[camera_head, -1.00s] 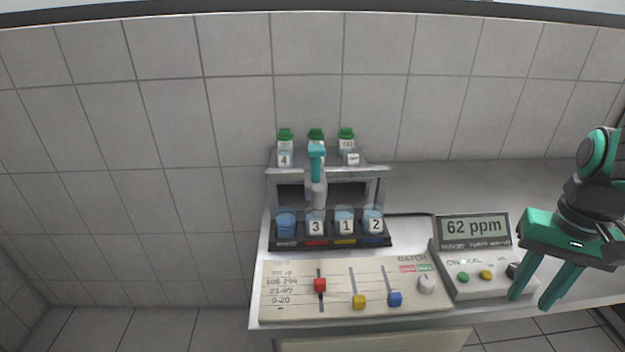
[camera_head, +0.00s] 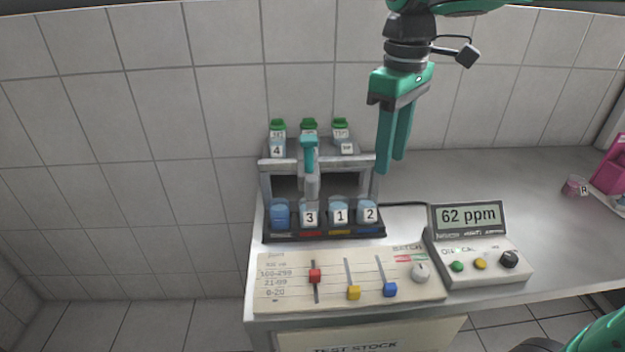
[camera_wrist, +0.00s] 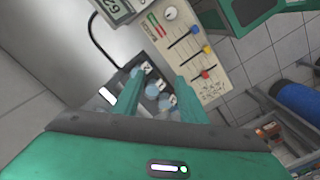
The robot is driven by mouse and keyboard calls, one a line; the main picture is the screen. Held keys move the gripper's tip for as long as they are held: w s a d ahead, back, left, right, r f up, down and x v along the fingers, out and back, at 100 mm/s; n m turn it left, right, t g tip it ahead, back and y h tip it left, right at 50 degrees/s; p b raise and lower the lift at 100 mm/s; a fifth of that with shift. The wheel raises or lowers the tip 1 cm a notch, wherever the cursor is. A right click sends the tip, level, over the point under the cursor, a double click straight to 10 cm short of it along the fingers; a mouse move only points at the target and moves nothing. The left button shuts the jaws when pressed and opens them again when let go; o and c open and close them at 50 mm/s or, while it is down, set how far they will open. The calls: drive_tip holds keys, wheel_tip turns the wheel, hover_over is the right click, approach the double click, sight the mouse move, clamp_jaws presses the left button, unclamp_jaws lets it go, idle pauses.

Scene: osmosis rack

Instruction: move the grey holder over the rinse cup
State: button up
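The grey holder (camera_head: 312,188) hangs upright from the front of the grey rack (camera_head: 268,165), with a teal handle (camera_head: 309,150) on top. It is above the cup marked 3 (camera_head: 309,216). A blue unmarked cup (camera_head: 280,215), which looks like the rinse cup, stands at the left end of the row, one place left of cup 3. My gripper (camera_head: 391,165) is in the air to the right of the rack, apart from the holder, fingers pointing down. In the wrist view its two fingers stand apart with nothing gripped between them. They partly hide the cup row there.
Cups marked 1 (camera_head: 340,214) and 2 (camera_head: 368,213) fill the row's right side. Green-capped bottles (camera_head: 309,127) stand on the rack top.

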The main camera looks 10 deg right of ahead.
sight(313, 177)
drive_tip(key=a+r+n, duration=0.1)
drive_tip(key=a+n, duration=0.1)
drive_tip(key=a, duration=0.2)
drive_tip(key=a+r+n, duration=0.1)
drive_tip(key=a+n, duration=0.1)
drive_tip(key=a, duration=0.3)
drive_tip(key=w+a+r+n, duration=0.1)
drive_tip(key=a+r, duration=0.1)
drive_tip(key=a, duration=0.2)
drive_tip(key=shift+a+r+n, duration=0.1)
drive_tip(key=shift+a+n, duration=0.15)
drive_tip(key=shift+n, duration=0.15)
drive_tip(key=shift+s+a, duration=0.1)
drive_tip(key=shift+a, duration=0.15)
wheel_tip(313, 177, down, 11)
drive_tip(key=shift+d+r, duration=0.1)
drive_tip(key=shift+r, duration=0.1)
clamp_jaws()
